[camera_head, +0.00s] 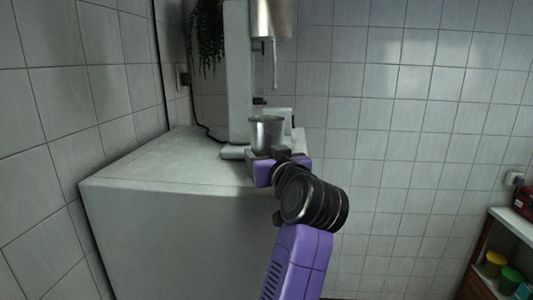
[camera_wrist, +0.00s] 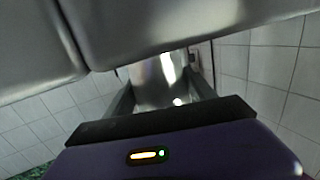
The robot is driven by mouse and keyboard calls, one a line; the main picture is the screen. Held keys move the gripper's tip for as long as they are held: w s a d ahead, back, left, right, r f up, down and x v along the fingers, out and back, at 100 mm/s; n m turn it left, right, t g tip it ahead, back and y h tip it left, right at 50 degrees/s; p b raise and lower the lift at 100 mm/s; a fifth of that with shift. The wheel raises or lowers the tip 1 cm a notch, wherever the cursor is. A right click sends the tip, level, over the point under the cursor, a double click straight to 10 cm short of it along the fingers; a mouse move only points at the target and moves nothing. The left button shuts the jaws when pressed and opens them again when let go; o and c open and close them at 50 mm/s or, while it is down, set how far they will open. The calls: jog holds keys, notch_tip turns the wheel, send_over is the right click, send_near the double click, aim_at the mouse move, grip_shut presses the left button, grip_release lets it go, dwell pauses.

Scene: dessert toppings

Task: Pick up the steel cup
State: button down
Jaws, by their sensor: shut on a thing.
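The steel cup (camera_head: 267,132) is a shiny metal cup, upright just above or at the right edge of the grey counter top in the head view. My gripper (camera_head: 265,155) is shut on it from the near side. In the wrist view the cup (camera_wrist: 158,80) shows between the two fingers of my gripper (camera_wrist: 160,92), one on each side of it. Its upper part is cut off there by a grey metal body in front. I cannot tell whether the cup's base touches the counter.
A mixer-like machine with a pale column (camera_head: 238,75) and a hanging steel part (camera_head: 272,18) stands just behind the cup. The grey counter (camera_head: 150,170) is clear to the left. A shelf (camera_head: 505,225) with colored tubs is at the far right.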

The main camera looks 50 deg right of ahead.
jog(key=shift+r, duration=0.1)
notch_tip(320, 180, up, 20)
jog(key=b, duration=0.1)
dwell(0.4)
dwell(0.5)
